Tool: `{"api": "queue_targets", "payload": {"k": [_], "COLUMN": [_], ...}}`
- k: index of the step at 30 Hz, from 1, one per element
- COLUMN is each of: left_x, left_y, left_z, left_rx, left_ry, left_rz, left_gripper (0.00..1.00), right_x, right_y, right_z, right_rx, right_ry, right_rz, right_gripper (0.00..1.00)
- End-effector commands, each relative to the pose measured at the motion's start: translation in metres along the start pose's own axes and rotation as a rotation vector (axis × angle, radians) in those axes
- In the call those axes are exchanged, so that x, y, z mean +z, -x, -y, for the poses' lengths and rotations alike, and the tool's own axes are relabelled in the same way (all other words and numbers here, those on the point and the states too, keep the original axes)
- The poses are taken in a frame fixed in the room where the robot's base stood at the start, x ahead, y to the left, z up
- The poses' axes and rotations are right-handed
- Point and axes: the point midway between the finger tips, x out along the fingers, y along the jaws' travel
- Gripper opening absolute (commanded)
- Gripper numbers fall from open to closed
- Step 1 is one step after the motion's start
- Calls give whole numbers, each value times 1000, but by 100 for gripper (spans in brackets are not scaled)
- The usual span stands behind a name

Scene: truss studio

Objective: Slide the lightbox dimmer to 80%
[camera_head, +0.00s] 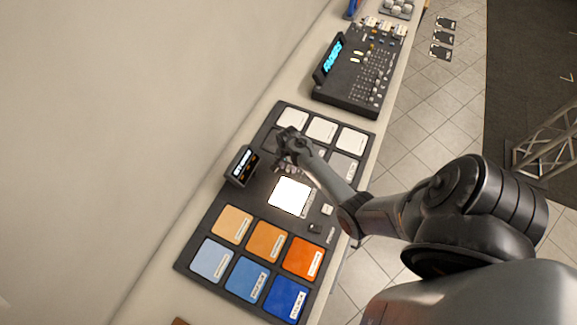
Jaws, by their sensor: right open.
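The lightbox (290,195) is a bright white square set in a black panel (262,206) on the narrow counter. My right gripper (284,163) is over the panel, just above the lightbox in the picture, beside a small dark display (241,166). It is open, and I see nothing held in it. I cannot make out the dimmer slider; the gripper and wrist cover part of the panel there. Whether the fingers touch anything is too small to tell. My left gripper is not in view.
Orange and blue swatches (266,241) fill the panel's near end, and pale swatches (321,130) its far end. A fader console (357,72) stands farther along the counter (268,103). A wall runs along the left; tiled floor (424,107) lies right.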

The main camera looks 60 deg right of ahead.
Motion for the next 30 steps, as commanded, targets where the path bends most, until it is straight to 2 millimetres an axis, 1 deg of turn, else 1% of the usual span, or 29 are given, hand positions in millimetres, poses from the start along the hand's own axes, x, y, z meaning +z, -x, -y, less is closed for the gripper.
{"api": "queue_targets", "payload": {"k": [4, 11, 19, 20, 30], "left_x": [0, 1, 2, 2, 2], "left_y": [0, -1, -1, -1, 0], "left_z": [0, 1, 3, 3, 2], "left_rx": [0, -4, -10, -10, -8], "left_ry": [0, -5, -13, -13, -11], "left_rz": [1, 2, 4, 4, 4], "left_gripper": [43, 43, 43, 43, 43], "right_x": [0, 0, 0, 0, 2], "right_y": [-4, -4, -4, -4, -3], "right_z": [0, 0, 0, 0, 1], "right_rx": [-1, 0, 0, 0, 0], "right_ry": [0, 1, 0, 1, 5], "right_rz": [0, 0, 0, 0, 0], "right_gripper": [43, 43, 1, 0, 0]}}
